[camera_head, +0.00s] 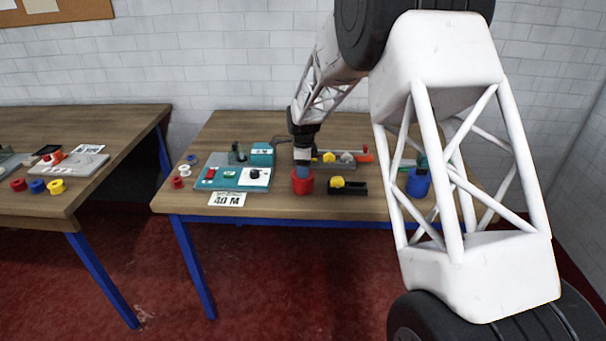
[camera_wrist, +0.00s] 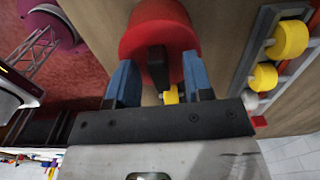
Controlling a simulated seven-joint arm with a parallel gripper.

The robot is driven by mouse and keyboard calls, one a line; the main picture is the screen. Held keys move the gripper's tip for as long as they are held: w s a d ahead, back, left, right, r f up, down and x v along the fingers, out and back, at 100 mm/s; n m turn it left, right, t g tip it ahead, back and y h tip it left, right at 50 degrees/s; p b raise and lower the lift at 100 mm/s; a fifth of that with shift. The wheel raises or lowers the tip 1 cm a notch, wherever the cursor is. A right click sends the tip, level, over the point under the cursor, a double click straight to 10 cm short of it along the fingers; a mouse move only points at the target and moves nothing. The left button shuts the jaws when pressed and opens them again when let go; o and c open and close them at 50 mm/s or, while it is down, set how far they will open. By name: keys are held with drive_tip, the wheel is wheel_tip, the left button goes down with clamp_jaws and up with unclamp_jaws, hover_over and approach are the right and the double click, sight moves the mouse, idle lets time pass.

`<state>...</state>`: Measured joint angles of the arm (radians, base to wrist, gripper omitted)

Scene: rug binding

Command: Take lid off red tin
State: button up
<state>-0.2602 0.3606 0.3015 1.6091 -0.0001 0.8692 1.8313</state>
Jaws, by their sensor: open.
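The red tin (camera_head: 302,184) stands upright near the front edge of the right-hand table, with my gripper (camera_head: 302,172) pointing down over its top. In the wrist view the red tin's top (camera_wrist: 158,32) fills the upper middle, with a dark upright knob (camera_wrist: 158,68) on it. My gripper's two blue fingers (camera_wrist: 156,85) are open, one on each side of the knob. The fingers are apart from the knob, with a gap on both sides. I cannot tell the lid's seam from the tin's body.
A teal and white machine (camera_head: 232,177) stands left of the tin. A black holder with a yellow piece (camera_head: 347,186) is close on the right, and a blue tin (camera_head: 417,183) is farther right. Small spools (camera_head: 178,183) lie at the table's left end.

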clamp_jaws()
drive_tip(key=shift+r, duration=0.2)
drive_tip(key=shift+r, duration=1.4)
drive_tip(key=shift+s+r, duration=0.25)
drive_tip(key=s+d+r, duration=0.1)
drive_tip(key=s+d, duration=0.3)
drive_tip(key=s, duration=1.1)
drive_tip(key=shift+r, duration=0.15)
